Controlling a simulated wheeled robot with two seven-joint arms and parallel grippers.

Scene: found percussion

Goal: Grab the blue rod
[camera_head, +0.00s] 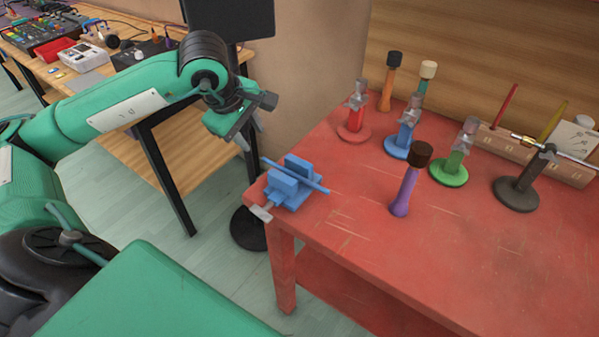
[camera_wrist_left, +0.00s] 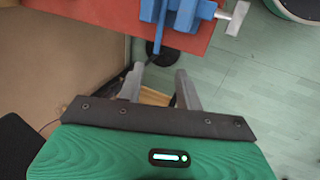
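The blue rod (camera_head: 312,184) lies across the blue vise (camera_head: 288,187) at the left corner of the red table. One end sticks out past the table edge towards my left gripper (camera_head: 254,141). In the left wrist view the rod (camera_wrist_left: 162,38) points from the vise (camera_wrist_left: 188,16) towards the gap between the fingers. My left gripper (camera_wrist_left: 159,76) is open and empty there. In the head view it hangs just left of and above the rod's free end, apart from it. My right gripper is not in view.
On the red table (camera_head: 355,220) stand a purple mallet (camera_head: 404,192) and red (camera_head: 354,130), blue (camera_head: 397,146), green (camera_head: 450,171) and dark (camera_head: 516,192) stands. A wooden rack (camera_head: 505,145) is behind. The table's front is clear. A wooden workbench (camera_head: 185,130) stands at left.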

